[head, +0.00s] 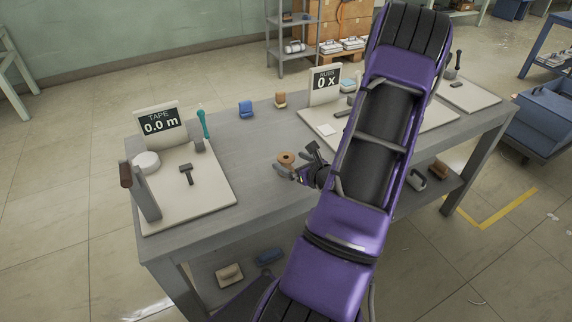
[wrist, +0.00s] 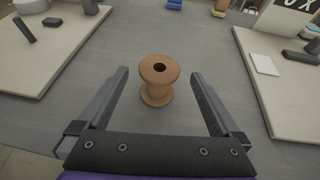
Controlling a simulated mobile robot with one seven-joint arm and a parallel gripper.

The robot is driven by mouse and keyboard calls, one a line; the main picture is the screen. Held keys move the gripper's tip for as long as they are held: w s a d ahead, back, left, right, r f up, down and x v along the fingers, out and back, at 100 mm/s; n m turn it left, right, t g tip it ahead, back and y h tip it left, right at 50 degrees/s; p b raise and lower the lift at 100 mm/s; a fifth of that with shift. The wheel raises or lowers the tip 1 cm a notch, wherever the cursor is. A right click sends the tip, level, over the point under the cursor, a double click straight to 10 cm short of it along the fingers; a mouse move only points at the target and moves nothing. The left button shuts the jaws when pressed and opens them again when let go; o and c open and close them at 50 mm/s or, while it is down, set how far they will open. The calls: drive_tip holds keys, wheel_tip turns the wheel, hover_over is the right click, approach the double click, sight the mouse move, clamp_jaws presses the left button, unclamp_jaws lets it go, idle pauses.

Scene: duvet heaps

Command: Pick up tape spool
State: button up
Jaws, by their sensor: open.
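A small brown spool (head: 286,159) with a dark centre hole stands upright on the grey workbench, in the gap between two pale boards. In the wrist view the spool (wrist: 158,82) stands between and slightly beyond the tips of my open gripper (wrist: 160,75). Neither finger touches it. In the head view my gripper (head: 299,165) is right beside the spool, coming from the right. A white roll (head: 146,162) lies on the left board under a sign reading TAPE 0.0 m (head: 160,121).
The left board (head: 205,195) carries a hammer-like tool (head: 186,173) and a tall grey upright piece (head: 146,197). A blue item (head: 246,109) and a tan item (head: 280,99) stand at the bench's back edge. The right board (wrist: 262,88) is close to my right finger. The bench around the spool is clear.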

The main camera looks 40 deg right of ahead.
sight(289, 160)
drive_tip(key=x, duration=0.3)
drive_tip(key=shift+w, duration=0.15)
drive_tip(key=shift+c, duration=0.3)
drive_tip(key=c, duration=1.4)
drive_tip(key=shift+o, duration=0.2)
